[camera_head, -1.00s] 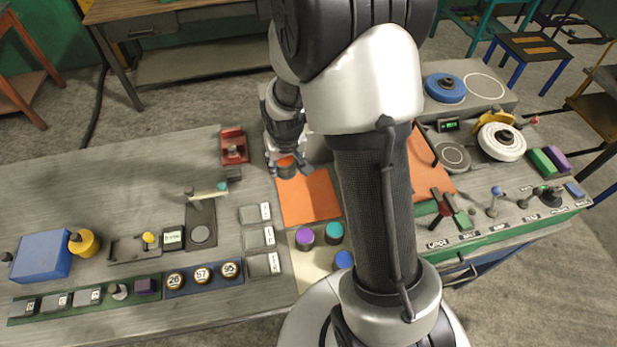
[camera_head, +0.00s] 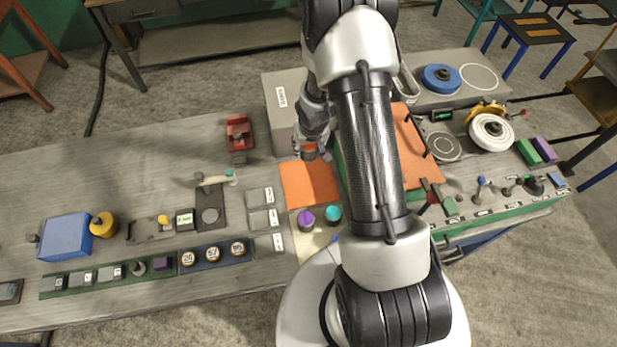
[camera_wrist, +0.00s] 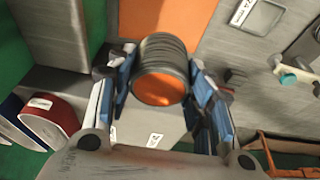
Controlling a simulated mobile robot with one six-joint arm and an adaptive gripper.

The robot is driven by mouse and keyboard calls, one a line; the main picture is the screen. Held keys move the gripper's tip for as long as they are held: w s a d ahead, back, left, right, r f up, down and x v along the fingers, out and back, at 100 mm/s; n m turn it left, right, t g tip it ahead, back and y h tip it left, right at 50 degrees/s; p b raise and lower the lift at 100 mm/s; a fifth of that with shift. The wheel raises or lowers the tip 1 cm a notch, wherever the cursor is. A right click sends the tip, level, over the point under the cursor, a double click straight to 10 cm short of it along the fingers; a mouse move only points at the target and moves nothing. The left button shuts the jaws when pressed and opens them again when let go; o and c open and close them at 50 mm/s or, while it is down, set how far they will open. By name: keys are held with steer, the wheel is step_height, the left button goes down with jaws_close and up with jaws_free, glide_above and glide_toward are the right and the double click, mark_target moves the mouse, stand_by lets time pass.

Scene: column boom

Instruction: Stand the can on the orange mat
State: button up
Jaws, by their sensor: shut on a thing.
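The can (camera_wrist: 160,88) is grey and ribbed with an orange end. My gripper (camera_wrist: 161,70) is shut on it, with a blue-padded finger on either side in the wrist view. In the head view the can (camera_head: 309,152) shows small below my gripper (camera_head: 314,142), over the back edge of the orange mat (camera_head: 303,186). I cannot tell its height above the mat. The mat's visible part looks empty. It also shows behind the can in the wrist view (camera_wrist: 150,14). My arm hides the area to its right.
A grey box (camera_head: 283,105) with a white label stands just behind the mat. Purple-topped (camera_head: 306,219) and teal-topped (camera_head: 333,214) cans stand in front of it. A red device (camera_head: 239,135) is at back left. Switches and buttons line both sides of the bench.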

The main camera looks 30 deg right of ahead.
step_height(320, 180, down, 16)
steer(key=b, duration=1.4)
steer(key=shift+r, duration=0.15)
steer(key=shift+b, duration=0.3)
steer(key=o, duration=1.3)
steer(key=shift+f, duration=0.2)
